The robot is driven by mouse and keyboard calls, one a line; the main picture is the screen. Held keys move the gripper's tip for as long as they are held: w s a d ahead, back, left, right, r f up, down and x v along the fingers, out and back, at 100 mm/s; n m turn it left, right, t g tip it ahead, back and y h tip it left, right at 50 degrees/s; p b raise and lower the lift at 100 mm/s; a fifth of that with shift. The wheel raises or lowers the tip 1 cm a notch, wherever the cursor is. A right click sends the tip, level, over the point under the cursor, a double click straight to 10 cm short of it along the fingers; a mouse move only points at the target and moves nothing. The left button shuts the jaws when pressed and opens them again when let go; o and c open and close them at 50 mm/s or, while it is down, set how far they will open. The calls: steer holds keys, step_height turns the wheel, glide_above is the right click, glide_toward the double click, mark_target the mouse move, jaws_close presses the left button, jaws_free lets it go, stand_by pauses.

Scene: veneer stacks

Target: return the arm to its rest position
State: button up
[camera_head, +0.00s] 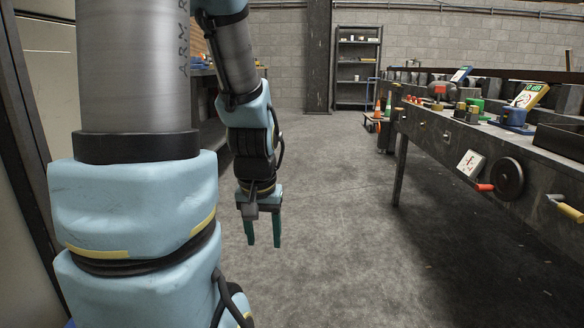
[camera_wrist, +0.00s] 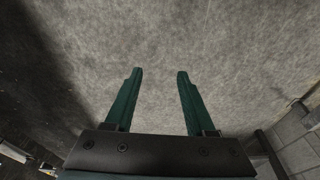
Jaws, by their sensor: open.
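My gripper (camera_head: 262,244) hangs from my blue and grey arm, left of the middle in the head view. Its green fingers point down over bare concrete floor. In the wrist view, the two fingers of my gripper (camera_wrist: 158,75) stand apart with only grey floor between and beyond them. It is open and holds nothing.
A long workbench (camera_head: 420,130) with tools, a handwheel (camera_head: 508,179) and several small items runs along the right. A shelf rack (camera_head: 357,68) stands at the back wall by a dark column (camera_head: 319,55). The floor (camera_head: 330,220) between is clear.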

step_height(320, 180, up, 38)
steer(key=s+p, duration=0.1)
steer(key=p, duration=3.7)
steer(key=shift+s+a+g, duration=0.3)
steer(key=shift+s+a, duration=0.05)
steer(key=shift+a, duration=0.05)
steer(key=shift+d, duration=0.1)
